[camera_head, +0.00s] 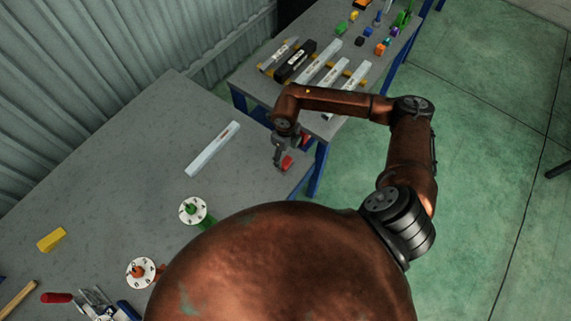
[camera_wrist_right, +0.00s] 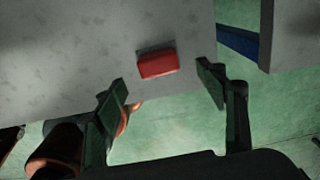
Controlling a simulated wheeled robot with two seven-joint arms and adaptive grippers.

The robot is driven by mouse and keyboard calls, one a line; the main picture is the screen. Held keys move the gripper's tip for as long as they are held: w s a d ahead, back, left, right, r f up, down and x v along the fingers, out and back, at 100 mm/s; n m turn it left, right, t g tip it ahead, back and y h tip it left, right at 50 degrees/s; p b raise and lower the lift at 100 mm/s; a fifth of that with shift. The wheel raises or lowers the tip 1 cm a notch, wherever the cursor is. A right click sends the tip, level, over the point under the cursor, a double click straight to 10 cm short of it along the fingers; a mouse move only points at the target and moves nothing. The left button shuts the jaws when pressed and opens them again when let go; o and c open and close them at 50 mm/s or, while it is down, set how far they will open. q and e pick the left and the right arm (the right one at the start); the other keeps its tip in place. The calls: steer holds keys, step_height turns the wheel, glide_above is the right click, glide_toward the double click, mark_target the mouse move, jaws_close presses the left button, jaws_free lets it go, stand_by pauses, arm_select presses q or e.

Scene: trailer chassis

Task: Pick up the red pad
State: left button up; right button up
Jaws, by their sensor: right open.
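The red pad (camera_head: 287,162) lies on the grey table near its right-hand corner in the head view. In the right wrist view the red pad (camera_wrist_right: 158,63) lies flat near the table edge, ahead of the fingertips and between their lines. My right gripper (camera_head: 281,157) points down over the pad and partly hides it in the head view. In the right wrist view my right gripper (camera_wrist_right: 163,85) is open, with nothing between its fingers. My left gripper is not in view.
On the grey table (camera_head: 130,150) lie a silver bar (camera_head: 213,148), a white disc with green (camera_head: 193,210), another with orange (camera_head: 141,272) and a yellow block (camera_head: 51,239). A second table (camera_head: 320,35) beyond holds bars and small parts. Green floor is free at right.

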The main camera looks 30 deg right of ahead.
mark_target(286, 162)
step_height(286, 162, down, 7)
steer(key=shift+a+r+p, duration=0.1)
steer(key=shift+r+p, duration=0.05)
steer(key=shift+p, duration=0.4)
steer(key=shift+c, duration=0.4)
steer(key=c, duration=1.3)
